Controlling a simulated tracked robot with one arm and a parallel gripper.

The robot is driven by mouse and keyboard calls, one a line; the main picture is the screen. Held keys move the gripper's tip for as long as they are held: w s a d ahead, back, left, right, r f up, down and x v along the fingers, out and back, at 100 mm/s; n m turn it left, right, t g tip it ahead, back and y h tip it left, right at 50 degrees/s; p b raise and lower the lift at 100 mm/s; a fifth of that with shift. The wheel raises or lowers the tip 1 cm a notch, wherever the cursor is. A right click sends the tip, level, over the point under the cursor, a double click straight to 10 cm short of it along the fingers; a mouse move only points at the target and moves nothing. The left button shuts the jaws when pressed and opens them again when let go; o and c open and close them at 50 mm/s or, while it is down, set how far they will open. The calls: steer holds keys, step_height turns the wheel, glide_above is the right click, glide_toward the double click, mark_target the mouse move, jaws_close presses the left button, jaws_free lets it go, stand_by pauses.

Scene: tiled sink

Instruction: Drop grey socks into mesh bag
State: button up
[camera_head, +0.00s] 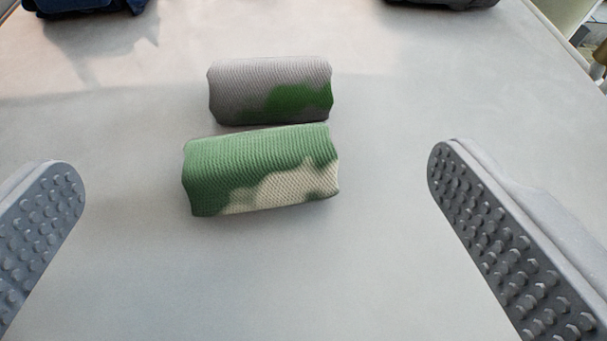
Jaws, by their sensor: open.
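A rolled grey sock bundle (245,92) with a green patch at its lower right lies on the pale grey surface, a little above the picture's middle. A second rolled bundle, green with a cream patch (245,175), lies just in front of it, almost touching. My gripper (255,165) is open, with one studded grey finger at the left edge and the other at the right. Both bundles lie beyond and between the fingers, and neither finger touches them. I cannot make out a mesh bag in this view.
A dark blue item (80,6) is cut off at the top left edge. A dark object (445,3) is cut off at the top right. The surface (400,90) is clear around the bundles and ends at an edge on the right.

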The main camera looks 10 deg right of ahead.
steer(key=w+f+p, duration=0.1)
steer(key=w+p, duration=0.1)
steer(key=p, duration=0.1)
steer(key=shift+w+d+f, duration=0.1)
steer(key=shift+f, duration=0.25)
glide_toward(269, 73)
steer(key=x, duration=0.2)
steer(key=shift+w+f, duration=0.2)
steer(key=shift+w, duration=0.15)
steer(key=shift+p+x, duration=0.6)
steer(key=shift+x, duration=2.55)
steer(key=shift+r, duration=0.1)
steer(key=c, duration=1.1)
steer(key=shift+r, duration=0.15)
